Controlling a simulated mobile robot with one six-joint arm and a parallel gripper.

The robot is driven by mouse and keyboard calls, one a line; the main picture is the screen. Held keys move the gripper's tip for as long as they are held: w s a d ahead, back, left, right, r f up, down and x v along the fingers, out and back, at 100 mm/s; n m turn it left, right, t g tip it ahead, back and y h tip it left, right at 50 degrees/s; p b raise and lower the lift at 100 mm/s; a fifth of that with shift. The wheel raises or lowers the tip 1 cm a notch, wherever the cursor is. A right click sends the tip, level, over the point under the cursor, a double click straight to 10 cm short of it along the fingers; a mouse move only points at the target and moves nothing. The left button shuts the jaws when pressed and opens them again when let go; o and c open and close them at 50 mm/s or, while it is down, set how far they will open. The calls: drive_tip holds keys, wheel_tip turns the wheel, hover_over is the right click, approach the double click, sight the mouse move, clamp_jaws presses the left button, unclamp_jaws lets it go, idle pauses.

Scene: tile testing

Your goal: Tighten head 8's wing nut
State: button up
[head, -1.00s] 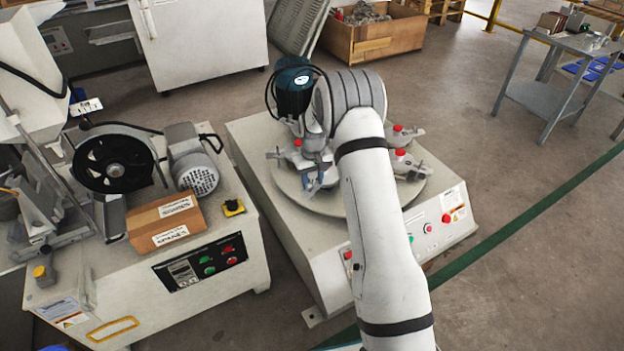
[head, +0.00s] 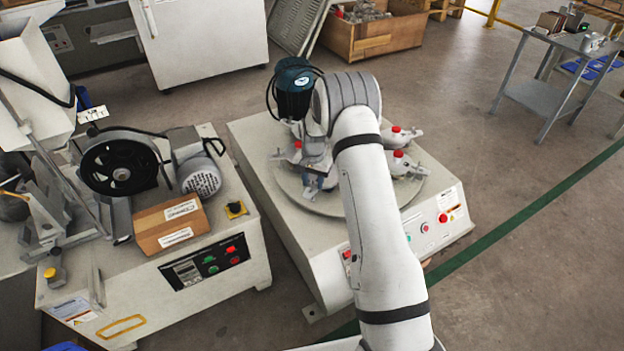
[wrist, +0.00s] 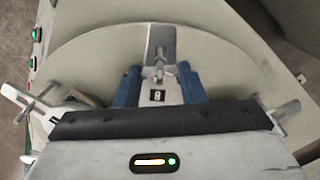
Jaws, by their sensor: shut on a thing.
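The round turntable (head: 345,205) of the middle machine carries several heads with metal clamps and red caps. My gripper (head: 318,182) is low over its near left part, with blue fingers pointing down. In the wrist view, the blue fingers of my gripper (wrist: 159,84) stand on either side of a metal clamp arm, shut on the wing nut (wrist: 159,71). A small dark label reading 8 (wrist: 157,95) shows between the fingers. The dark gripper body hides the lower part of the head, and the exact finger contact is hard to see.
Two neighbouring clamp handles show at the left (wrist: 25,103) and right (wrist: 283,112) in the wrist view. A dark blue motor (head: 295,88) rises behind my wrist. A grinding machine (head: 150,240) with a cardboard box stands at left.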

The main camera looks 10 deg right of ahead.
drive_tip(key=shift+m, duration=0.8)
drive_tip(key=o, duration=1)
drive_tip(key=shift+r+p, duration=1.35)
drive_tip(key=shift+r, duration=2.55)
